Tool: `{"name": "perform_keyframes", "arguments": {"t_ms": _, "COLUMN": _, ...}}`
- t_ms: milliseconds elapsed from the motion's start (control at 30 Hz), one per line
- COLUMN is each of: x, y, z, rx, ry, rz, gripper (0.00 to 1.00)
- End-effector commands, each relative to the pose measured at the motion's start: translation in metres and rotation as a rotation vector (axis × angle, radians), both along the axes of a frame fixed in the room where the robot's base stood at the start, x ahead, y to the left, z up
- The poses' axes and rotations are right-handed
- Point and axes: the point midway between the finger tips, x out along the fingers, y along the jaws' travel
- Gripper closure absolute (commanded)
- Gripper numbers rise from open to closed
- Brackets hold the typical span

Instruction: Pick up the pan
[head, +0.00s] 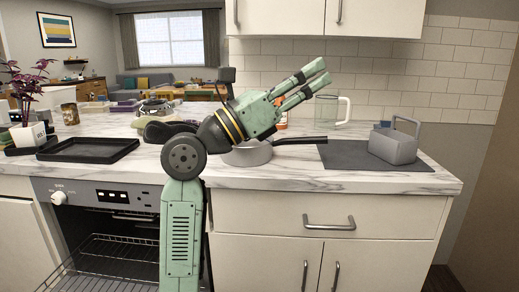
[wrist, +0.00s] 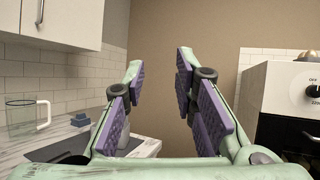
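The pan (head: 248,153) is a light grey round pan with a dark handle (head: 300,140) pointing right. It sits on the marble counter in the head view, partly hidden behind my arm. My gripper (head: 318,76) is raised above the counter, up and to the right of the pan, with its fingers pointing up and right. In the wrist view my gripper (wrist: 158,85) has its purple-padded fingers apart with nothing between them. The pan does not show in the wrist view.
A dark mat (head: 345,158) with a grey caddy (head: 394,145) lies right of the pan. A glass jug (head: 330,112) stands behind the handle. A black tray (head: 88,150) lies at left. An oven (head: 105,225) with its front open is below. Upper cabinets (head: 372,17) hang above.

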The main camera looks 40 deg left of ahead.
Motion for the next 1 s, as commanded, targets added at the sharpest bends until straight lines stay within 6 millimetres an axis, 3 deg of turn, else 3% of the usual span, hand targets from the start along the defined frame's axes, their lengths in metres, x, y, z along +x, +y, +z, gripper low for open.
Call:
{"name": "perform_keyframes", "arguments": {"t_ms": 33, "x": 0.033, "y": 0.032, "z": -0.028, "rx": 0.108, "ry": 0.151, "rz": 0.135, "gripper": 0.74}}
{"name": "perform_keyframes", "arguments": {"t_ms": 100, "x": 0.063, "y": 0.077, "z": -0.072, "rx": 0.233, "ry": 0.348, "rz": 0.287, "gripper": 0.74}}
{"name": "perform_keyframes", "arguments": {"t_ms": 200, "x": 0.074, "y": 0.134, "z": -0.122, "rx": 0.347, "ry": 0.573, "rz": 0.441, "gripper": 0.74}}
{"name": "perform_keyframes", "arguments": {"t_ms": 333, "x": 0.069, "y": 0.179, "z": -0.159, "rx": 0.416, "ry": 0.747, "rz": 0.549, "gripper": 0.74}}
{"name": "perform_keyframes", "arguments": {"t_ms": 500, "x": 0.073, "y": 0.195, "z": -0.174, "rx": 0.438, "ry": 0.81, "rz": 0.584, "gripper": 0.74}}
{"name": "perform_keyframes", "arguments": {"t_ms": 733, "x": 0.107, "y": 0.194, "z": -0.186, "rx": 0.434, "ry": 0.806, "rz": 0.579, "gripper": 0.74}}
{"name": "perform_keyframes", "arguments": {"t_ms": 1000, "x": 0.129, "y": 0.195, "z": -0.193, "rx": 0.434, "ry": 0.805, "rz": 0.58, "gripper": 0.74}}
